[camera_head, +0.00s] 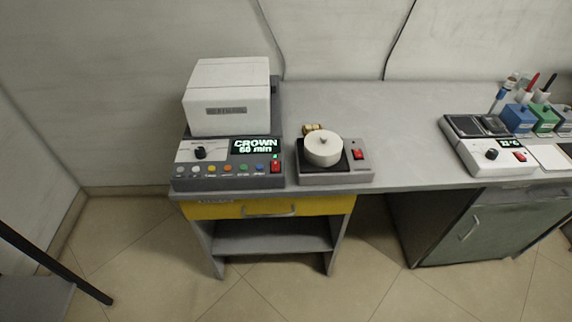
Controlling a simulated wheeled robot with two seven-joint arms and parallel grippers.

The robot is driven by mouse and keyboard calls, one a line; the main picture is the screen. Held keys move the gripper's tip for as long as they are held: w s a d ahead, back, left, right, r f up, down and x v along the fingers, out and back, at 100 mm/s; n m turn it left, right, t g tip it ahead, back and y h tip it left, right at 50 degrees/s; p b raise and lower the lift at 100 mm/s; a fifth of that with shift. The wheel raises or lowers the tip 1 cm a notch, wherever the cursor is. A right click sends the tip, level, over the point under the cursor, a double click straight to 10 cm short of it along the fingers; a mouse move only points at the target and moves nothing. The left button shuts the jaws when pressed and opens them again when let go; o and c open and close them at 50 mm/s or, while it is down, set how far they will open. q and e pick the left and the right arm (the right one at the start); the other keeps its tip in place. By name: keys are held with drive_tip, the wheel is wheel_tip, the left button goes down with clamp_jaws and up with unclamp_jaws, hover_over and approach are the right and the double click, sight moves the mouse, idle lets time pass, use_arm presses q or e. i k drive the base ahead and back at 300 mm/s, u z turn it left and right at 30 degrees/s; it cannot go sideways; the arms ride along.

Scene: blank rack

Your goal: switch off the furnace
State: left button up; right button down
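The likely furnace is a white box (228,97) on a dark grey base at the left end of the bench. Its control panel (222,165) has a black knob (200,153), a row of small coloured buttons and a lit display (255,146) reading "CROWN 60 min". A red rocker switch (276,167) sits at the panel's right end, with a green glow at its top. The box is closed at the front. Neither of my grippers is in view.
Right of it stands a small device with a round white lid (323,149) and its own red switch (358,155). Farther right is a white unit with a lit display (509,143), near coloured blocks (544,120). The bench (400,130) is clear between. A yellow drawer (240,209) lies below.

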sight(275, 163)
drive_tip(key=k, duration=1.35)
drive_tip(key=u, duration=0.65)
drive_tip(key=i, duration=1.75)
drive_tip(key=z, duration=0.7)
